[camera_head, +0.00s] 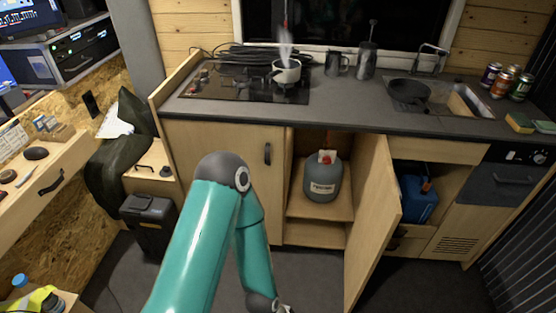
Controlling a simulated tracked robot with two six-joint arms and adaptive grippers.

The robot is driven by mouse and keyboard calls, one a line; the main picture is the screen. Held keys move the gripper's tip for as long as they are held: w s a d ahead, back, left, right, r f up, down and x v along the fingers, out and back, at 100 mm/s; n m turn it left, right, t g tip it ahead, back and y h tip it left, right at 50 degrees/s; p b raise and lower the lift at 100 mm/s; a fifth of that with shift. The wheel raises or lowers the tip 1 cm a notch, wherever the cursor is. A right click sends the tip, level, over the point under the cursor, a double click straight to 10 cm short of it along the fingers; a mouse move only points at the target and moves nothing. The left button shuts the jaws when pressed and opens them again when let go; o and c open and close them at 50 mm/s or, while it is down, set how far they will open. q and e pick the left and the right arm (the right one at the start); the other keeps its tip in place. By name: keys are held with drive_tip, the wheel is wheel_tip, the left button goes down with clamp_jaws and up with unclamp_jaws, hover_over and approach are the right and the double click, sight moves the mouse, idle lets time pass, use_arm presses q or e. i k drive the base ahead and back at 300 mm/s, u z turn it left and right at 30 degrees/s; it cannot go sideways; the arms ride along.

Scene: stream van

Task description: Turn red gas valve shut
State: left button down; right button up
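A grey gas bottle (323,180) stands upright on a shelf inside the open lower cabinet. The red gas valve (327,157) sits on top of the bottle, with a pale part next to it; its exact setting is too small to tell. The cabinet door (374,215) stands open to the right of the bottle. My teal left arm rises from the bottom edge, bends at a grey elbow and runs down to a wrist at the bottom edge, below and left of the bottle. Its gripper fingers are outside the frame. My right arm and gripper do not show.
A steaming pot (287,73) stands on the hob (245,84) above. A pan (408,92) lies by the sink, with several cans at the right. A dark bin (148,222) stands left. Floor before the cabinet is clear.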

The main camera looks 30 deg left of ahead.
sight(327, 160)
drive_tip(key=i, duration=0.2)
drive_tip(key=u, duration=1.7)
drive_tip(key=i, duration=0.9)
drive_tip(key=z, duration=0.5)
